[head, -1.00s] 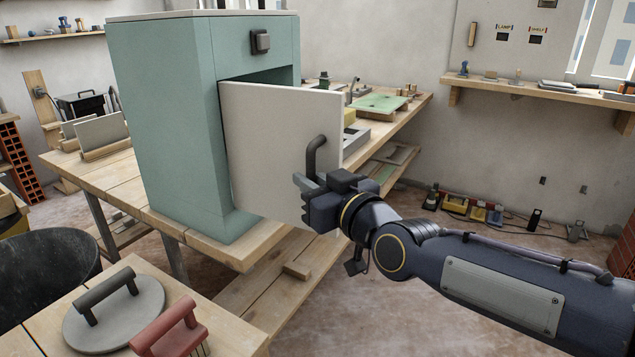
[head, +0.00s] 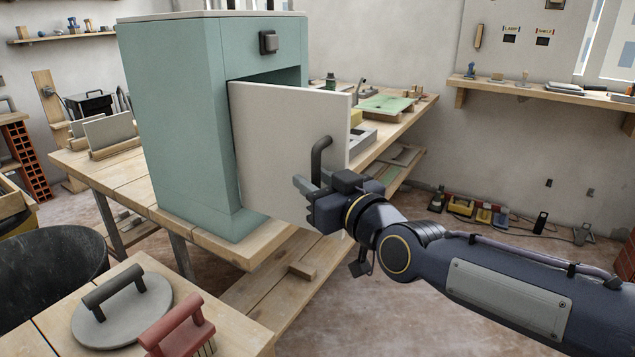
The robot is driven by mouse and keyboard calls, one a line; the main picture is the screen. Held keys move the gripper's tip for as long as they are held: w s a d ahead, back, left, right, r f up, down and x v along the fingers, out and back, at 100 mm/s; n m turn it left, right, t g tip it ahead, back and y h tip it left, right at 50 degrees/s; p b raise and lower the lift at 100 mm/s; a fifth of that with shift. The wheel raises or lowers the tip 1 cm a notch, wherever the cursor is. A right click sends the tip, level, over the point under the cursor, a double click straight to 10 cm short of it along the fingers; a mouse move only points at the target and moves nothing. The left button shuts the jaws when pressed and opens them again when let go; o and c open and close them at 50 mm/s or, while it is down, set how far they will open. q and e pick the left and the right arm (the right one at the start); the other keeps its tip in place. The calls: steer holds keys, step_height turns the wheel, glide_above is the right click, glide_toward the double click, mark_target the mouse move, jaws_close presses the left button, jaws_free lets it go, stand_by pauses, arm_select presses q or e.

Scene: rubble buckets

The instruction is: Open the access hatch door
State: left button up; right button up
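The access hatch door (head: 285,145) is a pale flat panel on the front of a green cabinet (head: 175,120). It stands ajar, swung out, with a dark opening above it. A dark curved handle (head: 320,158) sits near its right edge. My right gripper (head: 306,190) is at the lower part of this handle, its fingers around or beside it. Whether the fingers press on the handle is hidden by the gripper body. My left gripper is not in view.
The cabinet stands on a wooden bench (head: 95,170). A round grey lid (head: 122,312) and a red-handled brush (head: 180,330) lie on a nearer table at lower left. A black bucket (head: 50,265) is beside them.

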steer(key=b+v, duration=0.1)
steer(key=v, duration=0.6)
steer(key=shift+s+d, duration=0.25)
steer(key=shift+s, duration=0.1)
